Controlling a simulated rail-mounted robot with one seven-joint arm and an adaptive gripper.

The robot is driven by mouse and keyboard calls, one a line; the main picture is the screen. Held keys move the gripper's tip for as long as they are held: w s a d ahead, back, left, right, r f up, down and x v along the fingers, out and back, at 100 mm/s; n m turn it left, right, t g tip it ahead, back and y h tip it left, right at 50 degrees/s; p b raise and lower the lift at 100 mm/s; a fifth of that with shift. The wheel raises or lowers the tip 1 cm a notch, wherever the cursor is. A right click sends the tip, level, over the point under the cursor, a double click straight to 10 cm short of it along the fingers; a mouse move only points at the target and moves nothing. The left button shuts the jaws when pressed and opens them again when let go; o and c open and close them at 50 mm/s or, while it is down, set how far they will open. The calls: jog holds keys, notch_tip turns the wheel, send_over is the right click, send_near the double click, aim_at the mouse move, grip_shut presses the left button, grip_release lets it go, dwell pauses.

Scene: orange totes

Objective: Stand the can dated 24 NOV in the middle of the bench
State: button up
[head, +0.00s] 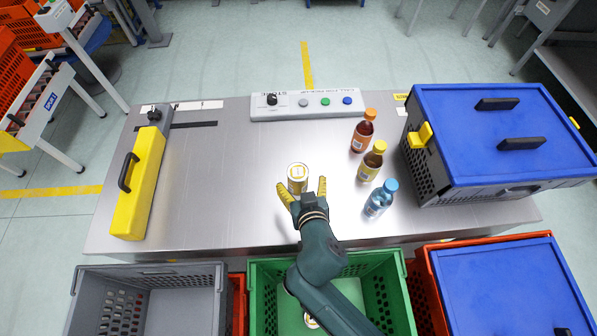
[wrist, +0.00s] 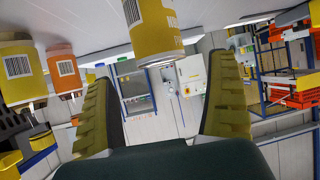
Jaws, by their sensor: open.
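A can (head: 297,174) with a yellow label and a pale rim stands upright near the middle of the bench (head: 240,200). In the wrist view, which is upside down, the can (wrist: 155,28) shows at the top, with part of its label cut off by the frame. I cannot read a date on it. My gripper (head: 303,188) is open, with its yellow fingers spread at the near side of the can; it also shows in the wrist view (wrist: 165,90). The fingers appear apart from the can. Another can (head: 311,321) shows partly in the green tote (head: 262,300), mostly hidden by my arm.
Three bottles, red (head: 363,132), yellow-capped (head: 371,162) and blue (head: 379,200), stand right of the can. A grey crate with blue lid (head: 450,130) fills the bench's right end. A button panel (head: 300,105) lies behind, a yellow case (head: 140,185) left. The left-centre bench is clear.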

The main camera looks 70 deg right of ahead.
jog(key=v, duration=0.6)
jog(key=w+a+r+n+t+y, duration=0.25)
jog(key=w+a+r+t, duration=0.25)
jog(key=w+r, duration=0.5)
jog(key=w+a+r+n+t+y, duration=0.25)
jog(key=w+a+r+t, duration=0.35)
jog(key=r, duration=0.7)
jog(key=a+r+n+t+y, duration=0.2)
jog(key=a+r, duration=0.3)
jog(key=r, duration=0.3)
jog(key=a+r+n+t+y, duration=0.3)
jog(key=a+r+n, duration=0.1)
jog(key=r, duration=0.5)
jog(key=shift+w+a+n, duration=0.35)
jog(key=shift+n, duration=0.15)
jog(key=shift+r, duration=0.1)
